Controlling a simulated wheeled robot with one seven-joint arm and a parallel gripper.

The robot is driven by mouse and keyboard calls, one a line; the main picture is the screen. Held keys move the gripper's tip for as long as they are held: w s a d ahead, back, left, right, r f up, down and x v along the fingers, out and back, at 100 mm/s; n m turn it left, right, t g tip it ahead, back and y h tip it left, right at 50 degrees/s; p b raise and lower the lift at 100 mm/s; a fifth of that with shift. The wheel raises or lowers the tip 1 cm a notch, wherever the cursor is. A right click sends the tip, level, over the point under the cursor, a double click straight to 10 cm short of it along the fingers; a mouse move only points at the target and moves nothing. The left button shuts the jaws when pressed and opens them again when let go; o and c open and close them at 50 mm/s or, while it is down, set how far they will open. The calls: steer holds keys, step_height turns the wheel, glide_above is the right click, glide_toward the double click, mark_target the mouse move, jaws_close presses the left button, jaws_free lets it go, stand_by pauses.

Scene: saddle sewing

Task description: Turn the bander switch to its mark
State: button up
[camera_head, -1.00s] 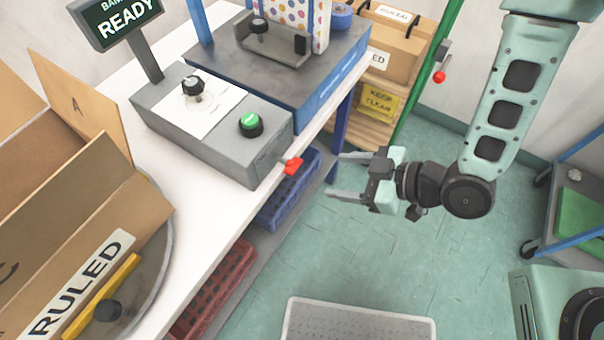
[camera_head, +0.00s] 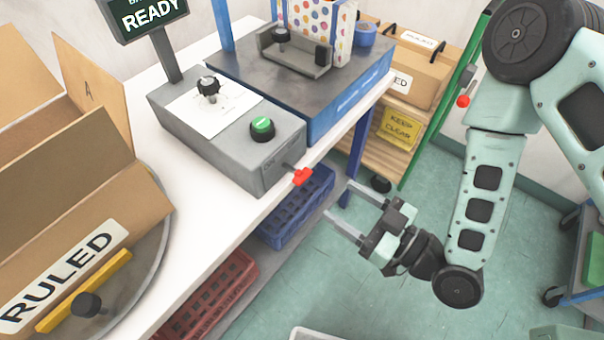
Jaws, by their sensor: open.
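The grey bander control box (camera_head: 225,150) stands on the white bench. A black rotary knob (camera_head: 208,86) sits on a white dial plate (camera_head: 205,108) on its top; the dial's marks are too small to read. A red-handled switch (camera_head: 302,177) sticks out of the box's near right end on a thin stem. I cannot tell which one the task calls the switch. My gripper (camera_head: 342,208) is open and empty, its two fingers pointing up and left. It is to the lower right of the red handle, beyond the bench edge, and apart from it.
A green button (camera_head: 262,128) is on the box top. A sign (camera_head: 150,15) reads READY. An open carton (camera_head: 80,200) labelled RULED fills the left of the bench. Blue (camera_head: 297,207) and red (camera_head: 212,295) crates sit below the bench. Open floor lies right of the bench.

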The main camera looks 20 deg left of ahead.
mark_target(302, 174)
steer(key=p+x, duration=0.2)
steer(key=x, duration=0.8)
steer(key=shift+w+a, duration=0.15)
steer(key=shift+a, duration=0.2)
steer(key=c, duration=1)
